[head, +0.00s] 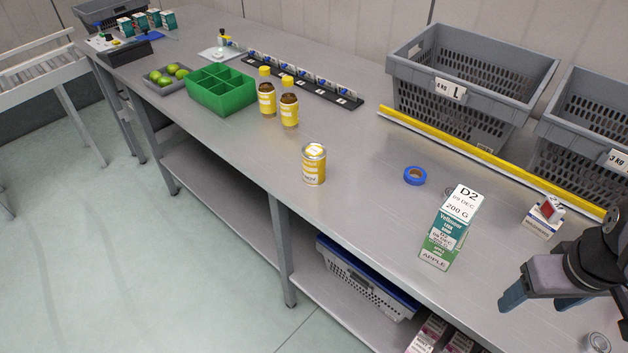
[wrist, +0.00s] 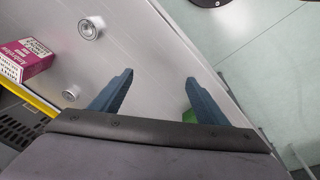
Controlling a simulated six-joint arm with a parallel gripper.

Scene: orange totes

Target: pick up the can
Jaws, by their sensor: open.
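The can (head: 314,163), yellow with a silver top and a pale label band, stands upright near the front edge of the grey metal table (head: 350,228) in the head view. Nothing touches it. My gripper (head: 540,299) is far to its right, above the table's right end. Its two blue fingers are apart with nothing between them; the open gripper (wrist: 158,77) also shows in the wrist view. The yellow can is not recognisable in the wrist view.
Two bottles (head: 267,92) and a green divided tray (head: 222,91) are behind the can. Grey crates (head: 470,85) line the back. A pink box (wrist: 27,60) shows in the wrist view.

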